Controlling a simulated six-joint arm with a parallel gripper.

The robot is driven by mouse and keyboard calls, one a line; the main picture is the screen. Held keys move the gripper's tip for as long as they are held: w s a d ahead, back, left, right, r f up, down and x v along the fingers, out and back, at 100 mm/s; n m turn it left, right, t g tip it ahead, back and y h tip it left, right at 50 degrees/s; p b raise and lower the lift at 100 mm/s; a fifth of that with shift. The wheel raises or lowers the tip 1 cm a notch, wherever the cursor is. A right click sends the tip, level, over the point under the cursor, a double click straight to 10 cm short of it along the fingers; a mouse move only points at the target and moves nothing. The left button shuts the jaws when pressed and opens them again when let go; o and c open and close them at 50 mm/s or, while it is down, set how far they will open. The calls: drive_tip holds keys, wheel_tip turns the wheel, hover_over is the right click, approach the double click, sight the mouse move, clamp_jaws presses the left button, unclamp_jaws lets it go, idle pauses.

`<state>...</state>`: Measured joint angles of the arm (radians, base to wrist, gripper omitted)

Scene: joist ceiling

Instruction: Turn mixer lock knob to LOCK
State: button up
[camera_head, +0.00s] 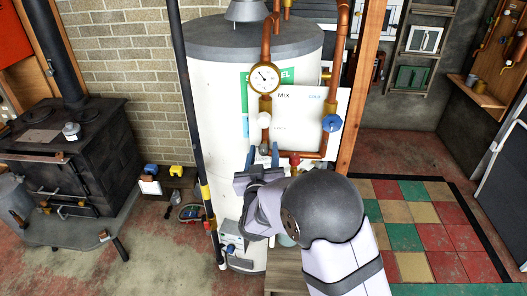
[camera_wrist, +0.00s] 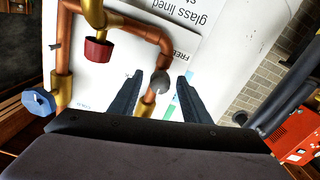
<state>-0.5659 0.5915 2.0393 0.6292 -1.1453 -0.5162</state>
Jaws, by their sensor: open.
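A water heater tank carries a white panel (camera_head: 305,110) marked MIX, with copper pipes and several knobs. A small grey round knob (camera_head: 264,150) sits low on the left pipe; I cannot tell whether it is the mixer lock knob. My gripper (camera_head: 263,147) is open in front of the panel, with its blue-grey fingers pointing up at it. In the wrist view, the grey knob (camera_wrist: 158,84) shows between the two fingertips (camera_wrist: 160,76); contact is not clear. A white knob (camera_head: 264,119) is above it, a red knob (camera_head: 295,160) to its right, and a blue knob (camera_head: 332,123) at far right.
A pressure gauge (camera_head: 265,79) is above the white knob. Copper pipe (camera_head: 300,154) runs close beside my fingers. A black pole (camera_head: 193,130) stands left of the tank (camera_head: 215,100). A dark stove (camera_head: 75,150) is at far left. The tiled floor (camera_head: 420,225) at right is clear.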

drive_tip(key=c, duration=1)
drive_tip(key=shift+c, duration=0.2)
drive_tip(key=shift+m+b, duration=0.3)
drive_tip(key=shift+b, duration=0.05)
drive_tip(key=m+b, duration=0.2)
drive_tip(key=b, duration=0.1)
drive_tip(key=m+b, duration=0.2)
drive_tip(key=shift+f, duration=0.25)
drive_tip(key=m+b, duration=0.4)
drive_tip(key=b, duration=0.1)
drive_tip(key=shift+m, duration=0.3)
drive_tip(key=m+b, duration=0.5)
drive_tip(key=b, duration=0.1)
drive_tip(key=m+b, duration=0.3)
drive_tip(key=shift+r+m, duration=0.1)
drive_tip(key=shift+m, duration=0.2)
drive_tip(key=shift+r, duration=0.1)
